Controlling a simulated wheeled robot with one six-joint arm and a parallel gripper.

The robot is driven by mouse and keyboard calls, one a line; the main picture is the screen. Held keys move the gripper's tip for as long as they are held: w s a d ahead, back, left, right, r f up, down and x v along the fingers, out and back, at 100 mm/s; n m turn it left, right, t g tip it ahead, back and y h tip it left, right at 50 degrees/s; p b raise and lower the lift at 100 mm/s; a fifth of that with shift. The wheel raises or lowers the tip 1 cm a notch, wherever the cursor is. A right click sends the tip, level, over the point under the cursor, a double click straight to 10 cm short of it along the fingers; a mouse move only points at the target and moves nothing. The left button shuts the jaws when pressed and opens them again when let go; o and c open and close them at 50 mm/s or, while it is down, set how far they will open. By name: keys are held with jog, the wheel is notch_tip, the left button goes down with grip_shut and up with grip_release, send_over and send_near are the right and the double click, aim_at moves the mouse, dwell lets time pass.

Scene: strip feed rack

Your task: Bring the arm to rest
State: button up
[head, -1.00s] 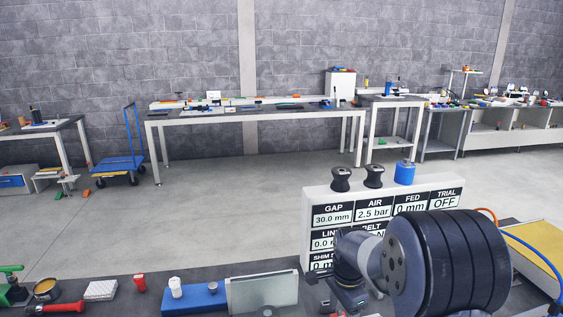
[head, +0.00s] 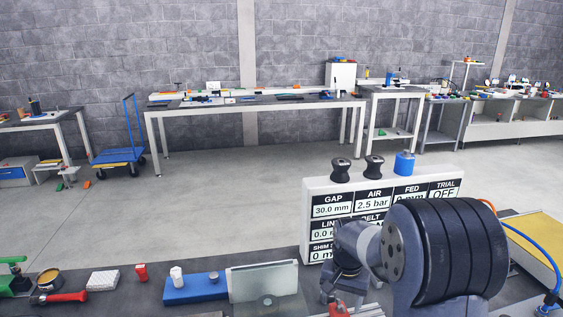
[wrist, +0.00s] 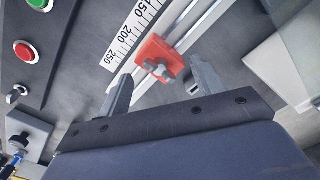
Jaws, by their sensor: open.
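My arm reaches over the dark bench (head: 130,303) at the lower right of the head view, in front of the display panel. My gripper (wrist: 160,68) is open, its two fingers spread apart in the wrist view. Between and beyond the fingertips is a red block (wrist: 160,57) with a grey screw knob, on a rail beside a white scale (wrist: 128,40) marked in numbers. Nothing is seen held. In the head view the fingers are mostly hidden by my wrist; part of the red block (head: 339,310) shows below it.
The white display panel (head: 312,187), with knobs on top, stands close behind my arm. A clear upright plate (head: 263,283) and a blue block (head: 196,290) are to the left. Red (wrist: 25,51) and green buttons are at the wrist view's left. Blue and orange hoses run at the right.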

jog(key=n, duration=0.7)
jog(key=shift+r, duration=1.85)
